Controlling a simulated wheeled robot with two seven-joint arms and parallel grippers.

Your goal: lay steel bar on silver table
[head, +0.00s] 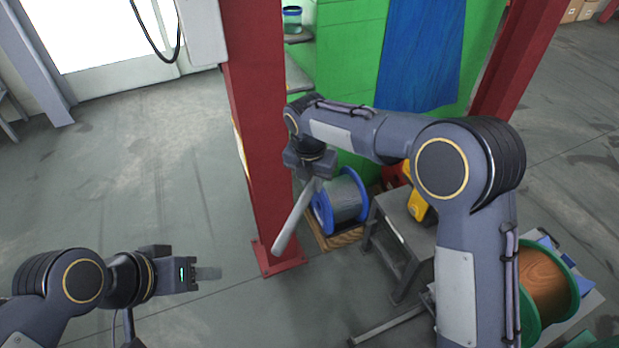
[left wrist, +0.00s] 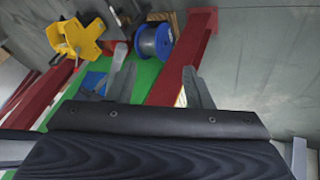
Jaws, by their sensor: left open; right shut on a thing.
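The steel bar (head: 292,220) is a long light-grey bar, tilted, with its lower end free in front of the red post. My right gripper (head: 314,178) is shut on its upper end; the fingers are small and partly hidden. A low grey metal table (head: 398,215), likely the silver table, stands to the right of the bar, partly hidden by my right arm. My left gripper (head: 208,273) is open and empty at the lower left, apart from the bar. Its two spread fingers show in the left wrist view (left wrist: 158,78).
A blue-flanged spool (head: 342,200) sits on a wooden pallet between the red post (head: 256,120) and the table. A yellow object (head: 416,203) is at the table's far side. A green-flanged copper spool (head: 545,285) stands at right. Left floor is clear.

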